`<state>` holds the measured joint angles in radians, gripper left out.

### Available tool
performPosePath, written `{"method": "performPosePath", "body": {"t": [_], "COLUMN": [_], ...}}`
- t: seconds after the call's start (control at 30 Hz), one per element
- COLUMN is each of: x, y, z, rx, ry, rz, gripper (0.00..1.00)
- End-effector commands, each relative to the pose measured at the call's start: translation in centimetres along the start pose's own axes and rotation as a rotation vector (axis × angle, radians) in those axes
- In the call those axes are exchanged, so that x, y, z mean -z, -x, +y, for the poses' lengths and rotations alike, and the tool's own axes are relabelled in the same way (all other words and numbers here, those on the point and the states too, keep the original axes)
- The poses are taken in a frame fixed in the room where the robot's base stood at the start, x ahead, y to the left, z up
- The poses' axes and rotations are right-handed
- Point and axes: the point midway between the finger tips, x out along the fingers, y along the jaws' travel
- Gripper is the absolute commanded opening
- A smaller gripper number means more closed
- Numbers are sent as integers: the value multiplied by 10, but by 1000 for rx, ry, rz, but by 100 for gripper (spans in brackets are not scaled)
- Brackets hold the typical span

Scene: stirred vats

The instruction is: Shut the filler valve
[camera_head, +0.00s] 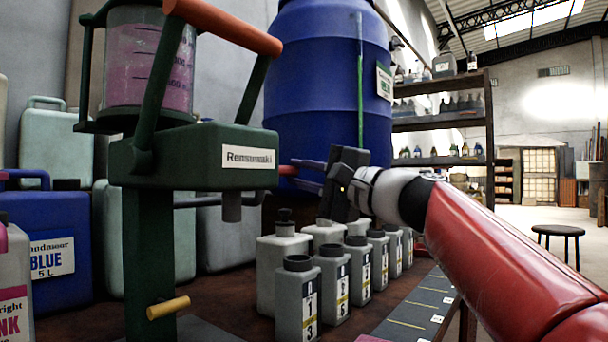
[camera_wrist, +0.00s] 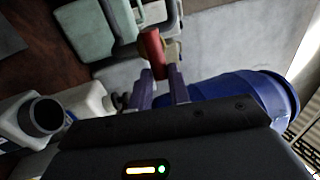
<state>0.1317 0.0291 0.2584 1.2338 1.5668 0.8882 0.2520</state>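A red valve handle (camera_wrist: 154,52) with a brass-coloured body behind it shows in the wrist view. I take it for the filler valve, though no label confirms this. In the head view its red end (camera_head: 288,170) shows low in front of the blue vat (camera_head: 325,75). My gripper (camera_wrist: 161,74) has two purple fingers, parted, with the near end of the red handle between or just beyond their tips. In the head view my gripper (camera_head: 295,174) reaches left toward the handle. I cannot see clear contact. The valve body is mostly hidden in the head view.
A green filling stand (camera_head: 195,155) with a pink-filled cylinder and orange lever stands close on the left. Several grey bottles (camera_head: 298,295) stand on the bench below my gripper. Jerrycans (camera_head: 60,235) stand at left. A shelf rack (camera_head: 488,130) is behind.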

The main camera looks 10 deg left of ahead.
Motion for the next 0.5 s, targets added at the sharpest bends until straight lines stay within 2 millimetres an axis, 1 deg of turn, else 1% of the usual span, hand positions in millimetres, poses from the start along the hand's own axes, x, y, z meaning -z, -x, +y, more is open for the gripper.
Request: {"method": "performPosePath", "body": {"t": [0.03, 0.13, 0.4, 0.5], "x": [1, 1, 0, 0], "y": [0, 0, 0, 6], "z": [1, 1, 0, 1], "rx": [-2, -1, 0, 0], "ry": [-1, -1, 1, 1], "rz": [1, 1, 0, 2], "gripper": [25, 38, 39, 39]}}
